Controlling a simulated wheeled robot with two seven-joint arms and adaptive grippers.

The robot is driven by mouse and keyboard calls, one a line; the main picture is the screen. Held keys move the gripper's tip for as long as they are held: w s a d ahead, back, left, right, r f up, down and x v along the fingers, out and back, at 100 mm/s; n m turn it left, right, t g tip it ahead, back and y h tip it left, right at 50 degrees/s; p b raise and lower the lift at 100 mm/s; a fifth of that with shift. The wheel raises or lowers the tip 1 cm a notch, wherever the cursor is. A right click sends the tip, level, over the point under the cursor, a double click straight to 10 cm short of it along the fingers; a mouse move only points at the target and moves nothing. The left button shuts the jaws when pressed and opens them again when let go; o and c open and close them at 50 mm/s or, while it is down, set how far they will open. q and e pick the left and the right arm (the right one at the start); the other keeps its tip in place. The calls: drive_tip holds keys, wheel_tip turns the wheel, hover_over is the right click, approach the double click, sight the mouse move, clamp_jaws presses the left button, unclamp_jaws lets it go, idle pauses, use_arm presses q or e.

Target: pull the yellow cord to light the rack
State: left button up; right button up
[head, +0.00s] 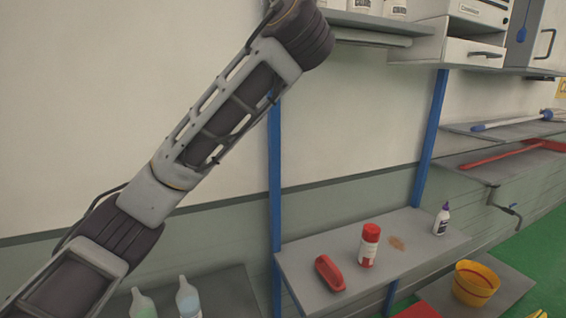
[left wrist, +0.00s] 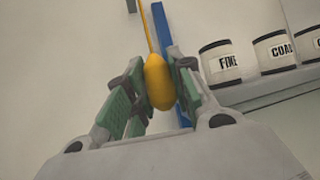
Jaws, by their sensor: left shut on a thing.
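The yellow cord (left wrist: 146,30) hangs down from the top of the left wrist view and ends in a yellow pull knob (left wrist: 159,84). My left gripper (left wrist: 160,88) is shut on the yellow knob, with one green-padded finger on each side of it. In the head view my left arm reaches up and out past the top edge, so that gripper and the cord are not seen there. The rack's blue posts and grey shelf (head: 300,258) show in the head view. My right gripper is not in view.
The lower shelf holds a red-capped can (head: 368,245), a red object (head: 329,273) and a white bottle (head: 441,219). A yellow bucket (head: 474,284) stands at right. Labelled canisters (left wrist: 221,62) stand on a shelf right of the gripper. Bare wall lies behind my arm.

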use_arm(q)
drive_tip(key=shift+f+b, duration=0.4)
drive_tip(key=shift+f, duration=0.2)
drive_tip(key=o, duration=0.8)
drive_tip(key=shift+s, duration=0.1)
drive_tip(key=shift+v, duration=5.9)
